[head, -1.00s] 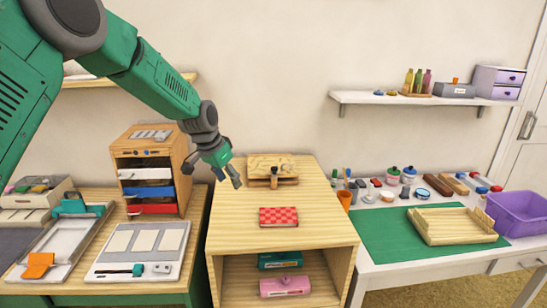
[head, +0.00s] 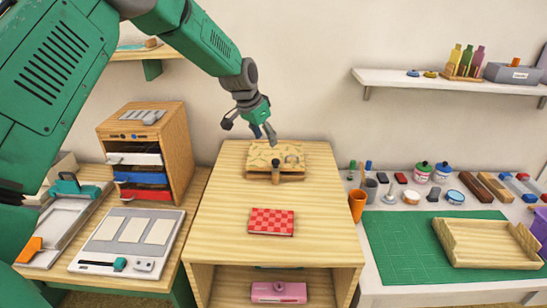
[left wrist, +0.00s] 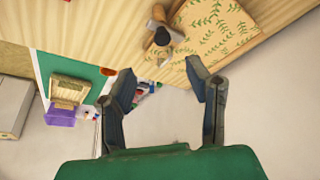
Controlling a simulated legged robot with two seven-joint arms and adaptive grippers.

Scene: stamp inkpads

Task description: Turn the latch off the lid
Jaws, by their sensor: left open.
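A wooden box with a leaf-patterned lid (head: 262,155) sits at the back of the wooden cabinet top. A dark-ended latch (head: 276,166) shows at the lid's front edge. In the left wrist view the patterned lid (left wrist: 215,30) is at the top, with the latch (left wrist: 162,37) beside its edge. My left gripper (head: 263,133) is over the back of the box, open and empty. In the left wrist view its spread fingers (left wrist: 162,75) have nothing between them, and the latch lies beyond the tips. Whether the latch overlaps the lid is unclear. My right gripper is not in view.
A red checkered pad (head: 271,222) lies in front of the box on the cabinet top (head: 215,215). A drawer unit (head: 172,150) stands to the left. An orange cup (head: 357,205) and a green mat (head: 400,255) are on the right table. The cabinet top around the pad is clear.

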